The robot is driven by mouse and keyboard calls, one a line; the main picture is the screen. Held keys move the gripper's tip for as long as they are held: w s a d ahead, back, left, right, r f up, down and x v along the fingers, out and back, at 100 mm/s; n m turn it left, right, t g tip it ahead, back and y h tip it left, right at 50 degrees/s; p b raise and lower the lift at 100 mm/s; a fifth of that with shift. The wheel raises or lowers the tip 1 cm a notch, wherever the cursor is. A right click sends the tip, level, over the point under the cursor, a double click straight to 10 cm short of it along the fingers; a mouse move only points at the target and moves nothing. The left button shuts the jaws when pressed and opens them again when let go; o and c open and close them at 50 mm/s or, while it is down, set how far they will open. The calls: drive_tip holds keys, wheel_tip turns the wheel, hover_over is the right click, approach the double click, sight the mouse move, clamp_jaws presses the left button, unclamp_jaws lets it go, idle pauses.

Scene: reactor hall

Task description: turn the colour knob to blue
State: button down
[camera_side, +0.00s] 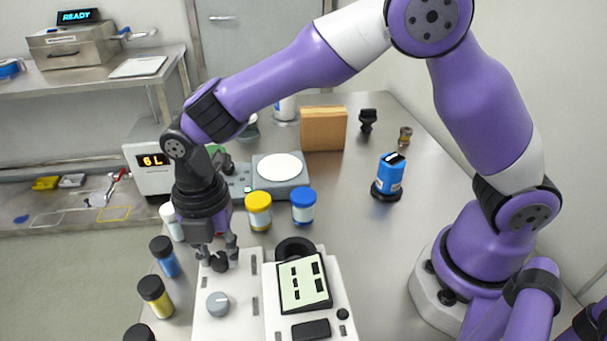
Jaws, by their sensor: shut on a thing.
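A white control panel (240,318) stands at the front of the table. It carries a black knob (219,262) at its upper left and a grey knob (218,304) below that. My gripper (218,254) points down from above, and its fingers are shut on the black knob. The fingers partly hide this knob. I cannot read any colour marks around either knob, so I cannot tell which colour is selected.
Right of the knobs is a panel with a pale screen (304,283). Behind stand a yellow-lidded jar (258,211) and a blue-lidded jar (303,206). Dark-capped bottles, one blue (165,257) and one yellow (155,297), stand at left.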

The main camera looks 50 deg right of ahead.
sight(220, 257)
drive_tip(key=c, duration=0.6)
unclamp_jaws()
wheel_tip(220, 257, up, 12)
